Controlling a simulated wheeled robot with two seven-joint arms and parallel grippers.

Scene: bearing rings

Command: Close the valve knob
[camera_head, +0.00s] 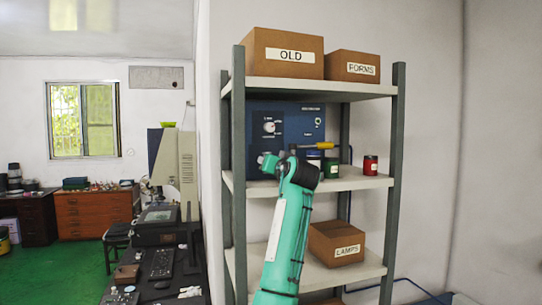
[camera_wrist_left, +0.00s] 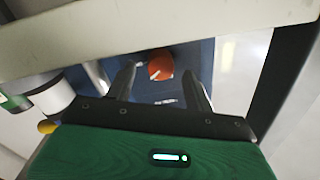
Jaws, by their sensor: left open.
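In the left wrist view the orange-red knob (camera_wrist_left: 161,66), with a white pointer mark, shows against the blue panel (camera_wrist_left: 197,58). My left gripper (camera_wrist_left: 158,72) is open, its two dark fingers pointing toward the panel. The knob appears between the fingertips; I cannot tell how far it is from them. In the head view my teal left arm rises before the shelf, and its fingertips are not clear. My right gripper is not in view.
A shelf board (camera_wrist_left: 60,38) crosses close above my gripper, and a dark post (camera_wrist_left: 288,75) stands at right. Blue, green (camera_head: 331,168) and red (camera_head: 370,165) cans and a yellow-handled item (camera_head: 318,146) are beside the panel. A LAMPS box (camera_head: 337,243) sits below.

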